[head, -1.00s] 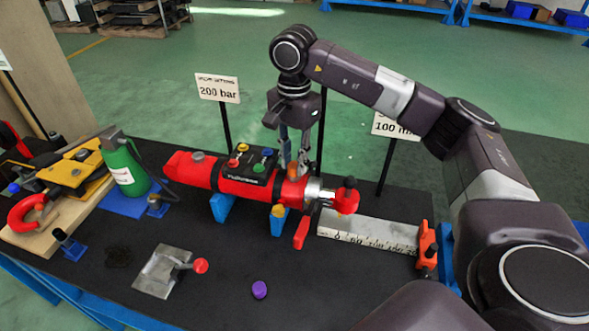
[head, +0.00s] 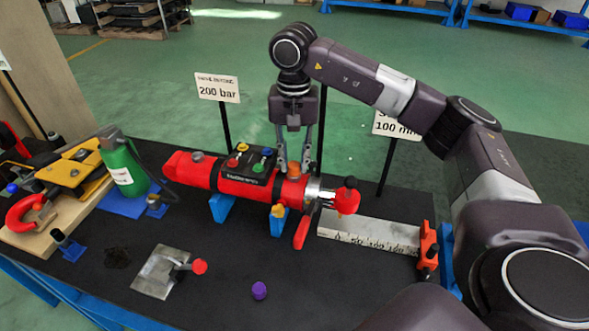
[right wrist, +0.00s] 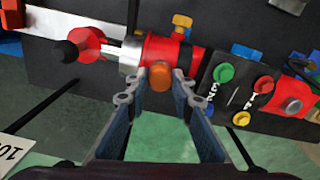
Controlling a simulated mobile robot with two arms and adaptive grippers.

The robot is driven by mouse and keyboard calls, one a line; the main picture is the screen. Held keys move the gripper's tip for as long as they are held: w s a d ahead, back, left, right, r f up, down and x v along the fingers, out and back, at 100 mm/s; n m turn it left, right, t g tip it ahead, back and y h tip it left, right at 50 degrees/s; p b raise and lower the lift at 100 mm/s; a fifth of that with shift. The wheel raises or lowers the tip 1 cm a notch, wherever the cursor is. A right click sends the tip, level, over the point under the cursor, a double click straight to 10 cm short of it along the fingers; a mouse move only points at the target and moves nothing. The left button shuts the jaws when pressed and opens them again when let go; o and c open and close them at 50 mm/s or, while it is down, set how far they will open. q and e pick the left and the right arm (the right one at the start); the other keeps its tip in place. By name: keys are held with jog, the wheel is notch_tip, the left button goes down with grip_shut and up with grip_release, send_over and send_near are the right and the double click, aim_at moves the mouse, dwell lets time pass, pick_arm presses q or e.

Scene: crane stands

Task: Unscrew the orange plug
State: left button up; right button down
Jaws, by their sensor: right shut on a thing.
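The orange plug (head: 293,169) stands on top of the red cylinder (head: 191,169), near its right end. It also shows in the right wrist view (right wrist: 160,76), between the fingertips. My right gripper (head: 294,160) points down from above and is shut on the orange plug. Whether the plug's thread is still in its hole is hidden. My left gripper does not show.
Blue supports (head: 221,207) hold the cylinder. Green, yellow and red buttons sit beside the plug on a black block (head: 243,172). A ruler block (head: 368,232), a metal plate (head: 158,270) and a purple cap (head: 259,290) lie nearby.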

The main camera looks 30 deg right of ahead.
jog(key=n, duration=0.3)
jog(key=shift+r+n, duration=0.15)
jog(key=shift+n, duration=0.25)
jog(key=shift+w+n, duration=0.1)
jog(key=shift+n, duration=0.4)
jog(key=n, duration=0.4)
jog(key=shift+b, duration=0.35)
jog(key=c, duration=1.6)
grip_release()
jog(key=shift+c, duration=0.7)
